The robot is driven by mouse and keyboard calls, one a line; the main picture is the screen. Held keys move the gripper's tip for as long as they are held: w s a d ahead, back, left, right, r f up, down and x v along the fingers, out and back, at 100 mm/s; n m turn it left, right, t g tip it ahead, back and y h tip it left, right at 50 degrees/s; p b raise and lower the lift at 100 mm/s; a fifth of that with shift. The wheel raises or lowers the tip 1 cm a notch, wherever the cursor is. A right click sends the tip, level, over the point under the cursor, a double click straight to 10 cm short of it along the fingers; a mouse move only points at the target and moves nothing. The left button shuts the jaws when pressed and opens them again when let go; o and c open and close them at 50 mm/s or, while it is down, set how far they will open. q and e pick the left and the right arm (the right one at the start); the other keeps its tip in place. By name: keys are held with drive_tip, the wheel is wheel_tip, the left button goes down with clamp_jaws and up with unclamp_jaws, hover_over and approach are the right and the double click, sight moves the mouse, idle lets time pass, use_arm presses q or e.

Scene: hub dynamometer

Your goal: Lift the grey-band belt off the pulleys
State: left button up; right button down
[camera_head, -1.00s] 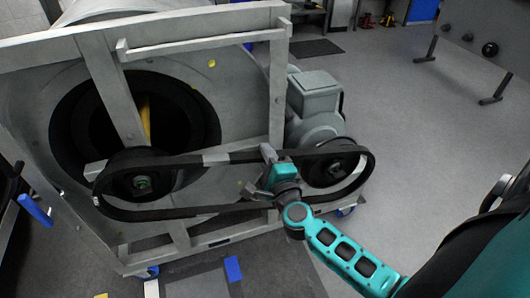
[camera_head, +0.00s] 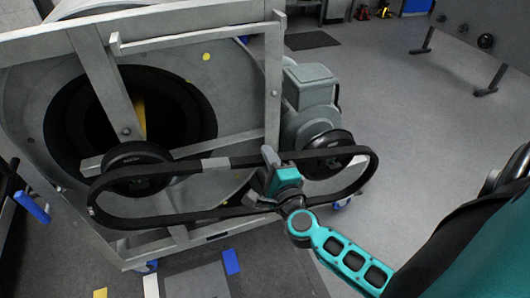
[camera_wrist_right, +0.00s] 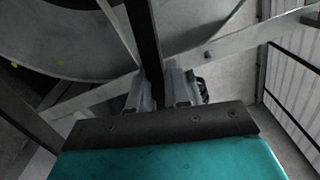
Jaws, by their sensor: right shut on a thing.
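The black belt (camera_head: 190,213) is a long loop with a grey band (camera_head: 215,162) on its upper run. In the head view this run crosses in front of the left pulley (camera_head: 135,155) and the right pulley (camera_head: 325,139), and the loop looks clear of their rims. My right gripper (camera_head: 267,172) is shut on the belt between the pulleys, right of the grey band. In the wrist view a dark belt strip (camera_wrist_right: 143,40) runs between its fingers (camera_wrist_right: 161,93). Which run is clamped is hard to tell in the head view. My left gripper is not in view.
A grey metal frame (camera_head: 200,38) with a large drum stands behind the belt. A grey motor (camera_head: 308,85) sits behind the right pulley. A blue handle (camera_head: 31,207) sticks out at the left. The floor on the right is mostly clear.

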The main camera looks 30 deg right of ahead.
drive_tip(key=v, duration=0.7)
drive_tip(key=shift+r, duration=0.25)
